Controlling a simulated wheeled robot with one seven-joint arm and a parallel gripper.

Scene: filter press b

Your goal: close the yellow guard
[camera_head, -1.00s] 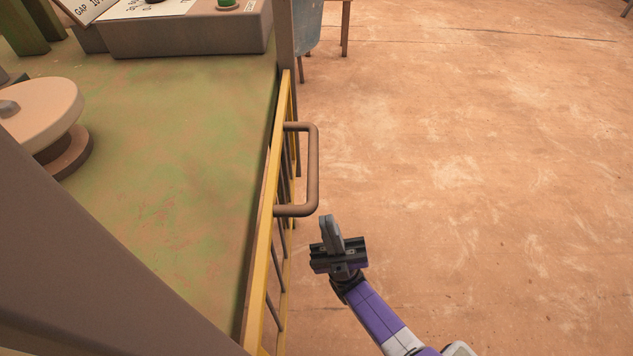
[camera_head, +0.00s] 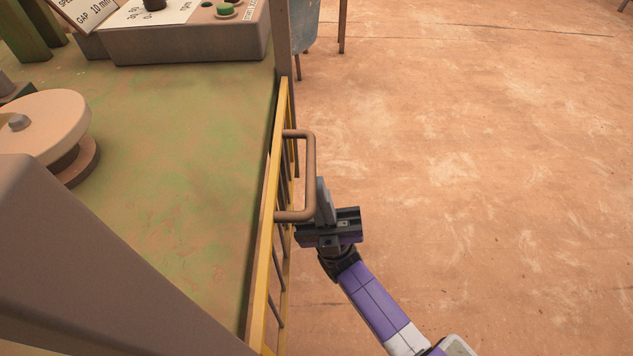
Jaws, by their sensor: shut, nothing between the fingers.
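The yellow guard (camera_head: 263,270) is a barred frame seen edge-on, running along the right edge of the green machine bed. Its brown U-shaped handle (camera_head: 310,165) sticks out to the right from it. My gripper (camera_head: 321,186) is shut and empty. Its fingers point up the picture, at the lower right corner of the handle, overlapping the handle's outer bar from the right. I cannot tell whether they touch it. The gripper body is just below the handle, right of the guard.
The green bed (camera_head: 170,170) carries a round pale wheel (camera_head: 45,125) at left and a control box (camera_head: 185,35) with a green button at the back. A grey post (camera_head: 284,40) stands at the guard's far end.

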